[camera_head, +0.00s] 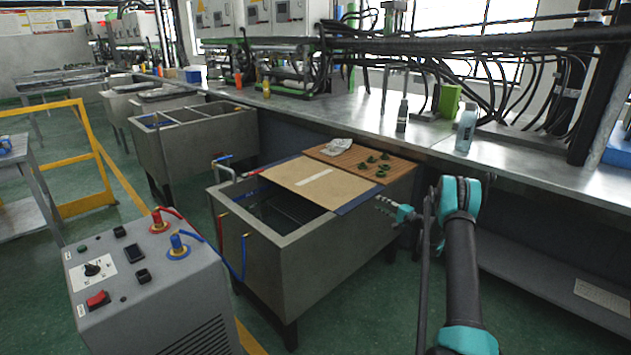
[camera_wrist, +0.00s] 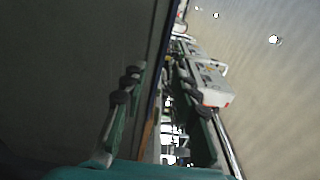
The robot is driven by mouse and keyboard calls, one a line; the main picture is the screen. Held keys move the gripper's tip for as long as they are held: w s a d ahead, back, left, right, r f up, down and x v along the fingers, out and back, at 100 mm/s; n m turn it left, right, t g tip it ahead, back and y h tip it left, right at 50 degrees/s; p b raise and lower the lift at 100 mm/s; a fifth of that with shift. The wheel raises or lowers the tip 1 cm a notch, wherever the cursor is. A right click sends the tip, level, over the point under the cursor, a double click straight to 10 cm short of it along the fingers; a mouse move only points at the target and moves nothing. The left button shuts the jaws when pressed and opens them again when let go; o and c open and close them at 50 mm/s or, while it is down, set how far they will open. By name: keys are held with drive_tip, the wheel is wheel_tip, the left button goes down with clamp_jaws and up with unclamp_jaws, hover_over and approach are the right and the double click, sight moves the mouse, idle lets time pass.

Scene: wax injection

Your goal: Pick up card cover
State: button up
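The card cover appears to be the flat tan board (camera_head: 290,176) with a pale strip on it, lying across the top of the grey tank (camera_head: 285,262) in the head view. It covers part of the opening. My gripper (camera_head: 382,203) is just right of the tank, beside its upper right edge and apart from the tan board.
A brown slatted board (camera_head: 345,155) with several small green pieces and a crumpled pale item (camera_head: 335,147) lies behind the tan board. The metal workbench (camera_head: 425,142) runs behind, with bottles and cables. A grey control box (camera_head: 150,285) stands at front left.

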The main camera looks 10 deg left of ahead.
drive_tip(key=x, duration=0.5)
drive_tip(key=shift+s+a+r, duration=0.1)
drive_tip(key=shift+a, duration=0.05)
drive_tip(key=shift+c, duration=0.3)
clamp_jaws()
